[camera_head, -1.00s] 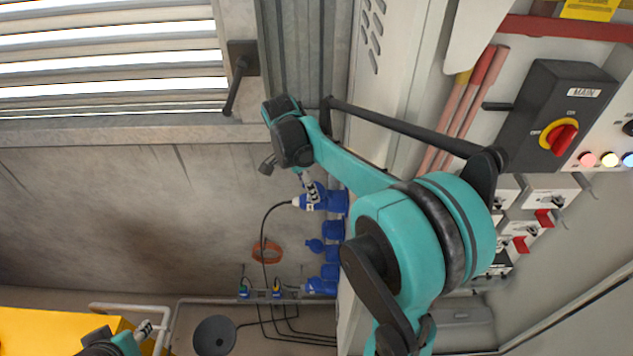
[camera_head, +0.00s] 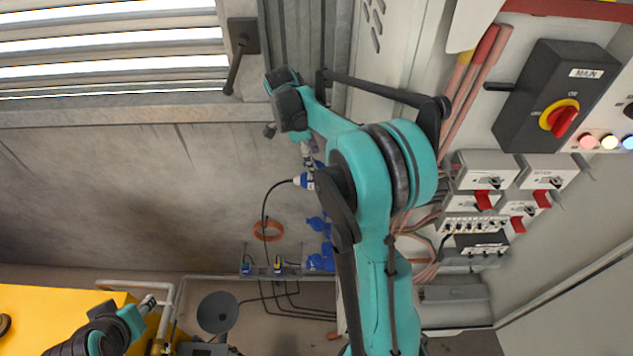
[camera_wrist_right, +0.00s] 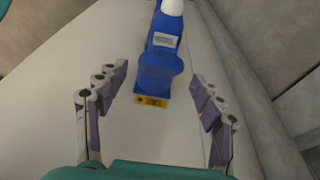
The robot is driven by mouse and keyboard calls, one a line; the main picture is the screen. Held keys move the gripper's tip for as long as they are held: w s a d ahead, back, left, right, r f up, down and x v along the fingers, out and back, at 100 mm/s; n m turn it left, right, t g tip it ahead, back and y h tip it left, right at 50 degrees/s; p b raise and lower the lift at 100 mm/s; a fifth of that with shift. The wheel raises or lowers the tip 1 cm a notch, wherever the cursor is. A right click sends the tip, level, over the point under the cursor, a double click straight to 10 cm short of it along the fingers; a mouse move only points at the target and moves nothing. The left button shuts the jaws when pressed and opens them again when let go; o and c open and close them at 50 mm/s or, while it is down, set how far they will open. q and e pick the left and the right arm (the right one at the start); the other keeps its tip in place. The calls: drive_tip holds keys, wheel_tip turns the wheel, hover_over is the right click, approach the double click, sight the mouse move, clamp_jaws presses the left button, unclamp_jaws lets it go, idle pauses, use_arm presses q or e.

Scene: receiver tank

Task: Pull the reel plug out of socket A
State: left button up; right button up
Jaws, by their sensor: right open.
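The blue reel plug (camera_head: 301,181) with its white cable end sits at the top of the column of blue sockets. The right wrist view shows a blue body with a pale label (camera_wrist_right: 163,40), a wider blue part below it and a yellow tag; where plug ends and socket begins is unclear. My right gripper (camera_wrist_right: 158,85) is open, one finger each side of the blue part, apart from it. In the head view my right gripper (camera_head: 307,158) is just above the plug, and my arm hides most of its socket. My left gripper (camera_head: 147,305) is at lower left; its jaws are too small to judge.
Lower blue sockets (camera_head: 319,262) are partly covered by my arm. A black cable (camera_head: 264,205) hangs from the plug past an orange ring (camera_head: 268,230). Smaller plugs (camera_head: 277,265) sit on a rail. A grey disc (camera_head: 217,312) and yellow box (camera_head: 50,310) are below.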

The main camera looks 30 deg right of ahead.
sight(315, 180)
drive_tip(key=b+x, duration=0.5)
drive_tip(key=x, duration=0.3)
drive_tip(key=shift+f, duration=0.25)
drive_tip(key=shift+b, duration=0.55)
idle(0.6)
drive_tip(key=c, duration=1.5)
drive_tip(key=shift+o, duration=0.2)
drive_tip(key=shift+w+a, duration=0.1)
drive_tip(key=shift+a, duration=0.1)
